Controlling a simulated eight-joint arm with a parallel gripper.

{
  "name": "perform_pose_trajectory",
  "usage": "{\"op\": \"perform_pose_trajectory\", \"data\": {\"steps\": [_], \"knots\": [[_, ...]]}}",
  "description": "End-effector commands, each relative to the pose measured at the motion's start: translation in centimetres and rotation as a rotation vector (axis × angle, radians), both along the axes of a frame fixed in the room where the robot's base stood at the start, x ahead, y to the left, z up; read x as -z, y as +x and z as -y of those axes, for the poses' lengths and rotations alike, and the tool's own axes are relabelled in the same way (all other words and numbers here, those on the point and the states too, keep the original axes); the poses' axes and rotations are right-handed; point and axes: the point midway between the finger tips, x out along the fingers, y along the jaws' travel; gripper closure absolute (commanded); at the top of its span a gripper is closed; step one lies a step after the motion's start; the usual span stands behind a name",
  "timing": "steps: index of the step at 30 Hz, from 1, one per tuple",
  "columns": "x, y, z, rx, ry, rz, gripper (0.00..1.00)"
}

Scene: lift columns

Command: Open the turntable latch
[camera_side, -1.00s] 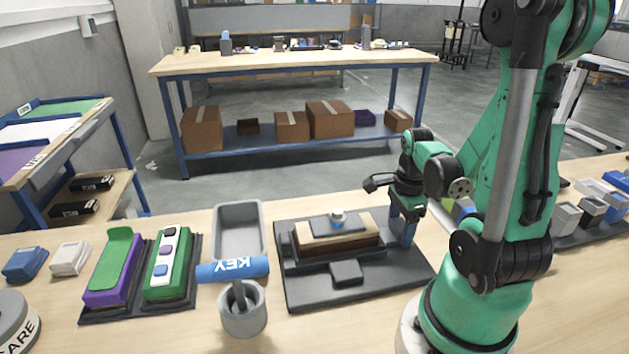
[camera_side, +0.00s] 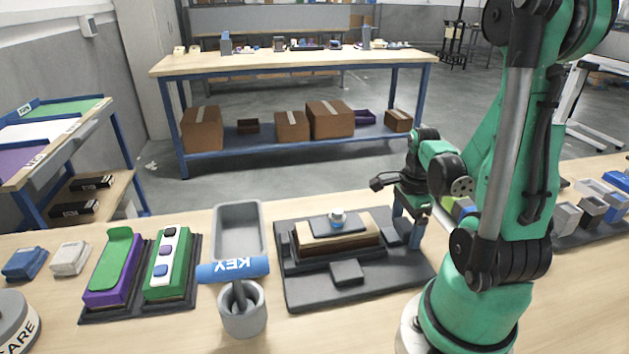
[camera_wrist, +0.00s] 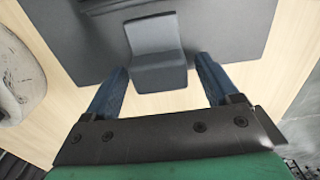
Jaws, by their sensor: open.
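No part is clearly marked as the turntable latch. My gripper (camera_side: 409,240) is open at the plate's right edge, fingers pointing down. In the wrist view, a grey stepped block (camera_wrist: 158,72) lies between the two blue fingers of my gripper (camera_wrist: 162,66), with gaps on both sides and no visible contact.
Small bins (camera_side: 592,208) stand at the right. Bare table lies in front of the plate.

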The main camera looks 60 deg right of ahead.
Motion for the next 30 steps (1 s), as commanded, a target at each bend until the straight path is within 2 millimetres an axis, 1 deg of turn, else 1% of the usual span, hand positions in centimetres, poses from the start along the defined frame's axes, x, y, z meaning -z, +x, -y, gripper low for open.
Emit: {"op": "perform_pose_trajectory", "data": {"steps": [2, 21, 25, 30], "knots": [[-0.4, 0.0, 0.0, 0.0, 0.001, 0.001, 0.18], [-6.5, 0.0, 0.0, -0.001, 0.001, 0.001, 0.18], [-6.9, 0.0, -0.1, 0.0, 0.001, 0.001, 0.18], [-7.0, 0.0, 0.0, -0.001, 0.001, 0.001, 0.18]]}}
